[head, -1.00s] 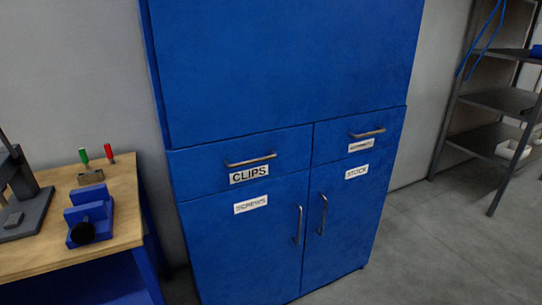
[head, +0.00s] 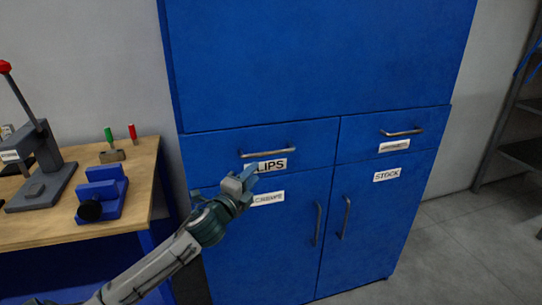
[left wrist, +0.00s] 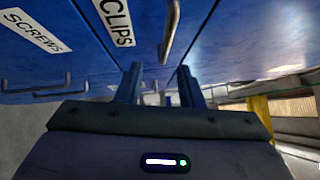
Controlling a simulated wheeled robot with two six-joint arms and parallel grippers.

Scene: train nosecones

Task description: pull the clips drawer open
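The clips drawer (head: 318,145) is a blue drawer front at the upper left of the cabinet's lower part, and it looks shut. Its metal bar handle (head: 267,153) runs across the front above the CLIPS label (head: 272,165). My left gripper (head: 248,176) is just below the handle and hides the label's first letter. In the left wrist view the two fingers (left wrist: 160,82) are apart with nothing between them. The drawer handle (left wrist: 169,32) shows there beyond the fingertips, apart from them. My right gripper is in neither view.
The second drawer (head: 360,146) is to the right. Below are doors labelled SCREWS (head: 268,198) and STOCK (head: 387,174), with upright handles. A wooden workbench (head: 140,180) with a blue fixture (head: 102,195) stands at left. A shelf rack (head: 510,125) is at right.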

